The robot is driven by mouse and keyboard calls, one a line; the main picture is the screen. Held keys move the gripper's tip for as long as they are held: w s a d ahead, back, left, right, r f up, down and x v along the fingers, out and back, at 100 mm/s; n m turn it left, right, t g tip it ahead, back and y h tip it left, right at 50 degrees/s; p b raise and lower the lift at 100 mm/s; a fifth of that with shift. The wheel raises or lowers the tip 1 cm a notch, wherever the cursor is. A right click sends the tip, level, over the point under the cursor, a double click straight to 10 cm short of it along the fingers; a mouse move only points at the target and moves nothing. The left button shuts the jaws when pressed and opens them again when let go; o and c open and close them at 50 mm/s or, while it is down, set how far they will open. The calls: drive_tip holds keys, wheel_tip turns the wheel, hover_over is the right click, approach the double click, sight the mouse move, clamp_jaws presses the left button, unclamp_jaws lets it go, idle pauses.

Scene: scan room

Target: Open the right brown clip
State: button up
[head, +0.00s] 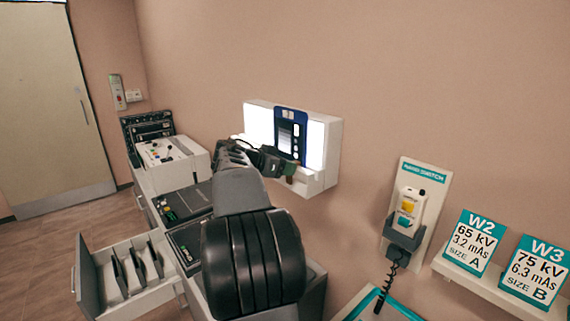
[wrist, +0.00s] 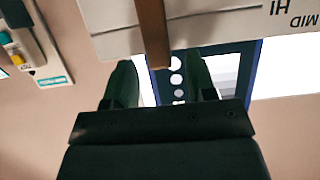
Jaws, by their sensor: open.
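The brown clip (wrist: 152,32) is a narrow upright strip at the top of the wrist view, in front of the white ledge (wrist: 215,18) of the wall box. Its lower end reaches the space between the two fingers of my gripper (wrist: 160,75). The fingers are apart, and I cannot tell whether either touches the clip. In the head view the clip (head: 290,180) is a small brown patch at the fingertips of my gripper (head: 286,166), by the lower front of the white lit wall box (head: 333,150). No second brown clip is visible; my arm covers part of the box.
A blue-framed panel (head: 304,118) stands against the box. To the right are a handset holder (head: 437,183) and a shelf (head: 490,290) with W2 and W3 cards. An open drawer (head: 90,285) and control consoles (head: 165,150) are at left.

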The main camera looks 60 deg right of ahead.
drive_tip(key=shift+s+d+f, duration=0.15)
drive_tip(key=shift+d+f, duration=0.05)
drive_tip(key=shift+d, duration=0.2)
drive_tip(key=shift+c, duration=0.4)
drive_tip(key=c, duration=0.8)
drive_tip(key=a+f+g+h+b, duration=0.1)
drive_tip(key=h+b, duration=0.2)
drive_tip(key=b, duration=0.8)
drive_tip(key=a+f+g+h+b, duration=0.1)
drive_tip(key=h+b, duration=0.2)
drive_tip(key=b, duration=0.8)
drive_tip(key=w+a+f+g+h+b, duration=0.1)
drive_tip(key=h+b, duration=0.2)
drive_tip(key=b, duration=0.8)
drive_tip(key=shift+a+f+b, duration=0.3)
drive_tip(key=shift+b, duration=0.1)
drive_tip(key=shift+c, duration=0.2)
drive_tip(key=shift+w+r+h+b, duration=0.15)
drive_tip(key=shift+h+b, duration=0.15)
drive_tip(key=shift+b, duration=0.2)
